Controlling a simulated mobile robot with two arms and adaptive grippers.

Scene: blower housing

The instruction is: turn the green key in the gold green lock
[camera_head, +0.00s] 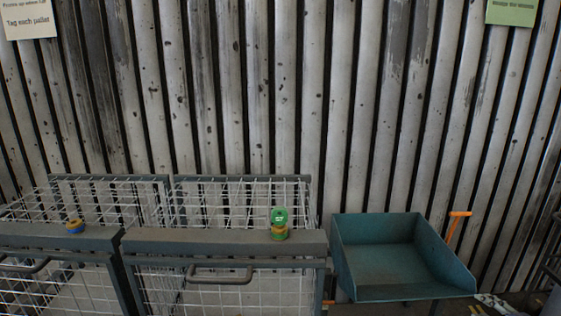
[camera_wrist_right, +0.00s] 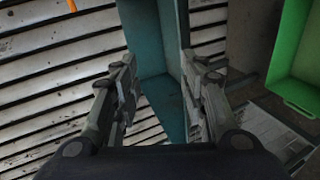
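The gold lock with a green band (camera_head: 280,234) sits on the top bar of the right wire cage in the head view. The green key (camera_head: 280,216) stands upright in it, its flat head facing me with small white lettering. My right gripper (camera_wrist_right: 158,78) shows in the right wrist view with its two fingers apart and nothing between them. A teal bin lies beyond the fingers. Neither gripper shows in the head view, and the lock and key are not in the wrist view.
A gold lock with a blue band (camera_head: 75,227) sits on the left cage's bar (camera_head: 50,237). A teal scoop-shaped bin (camera_head: 400,257) with an orange handle (camera_head: 457,222) stands right of the cages. A bright green bin (camera_wrist_right: 297,65) is at the wrist view's right. A ribbed metal wall stands behind.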

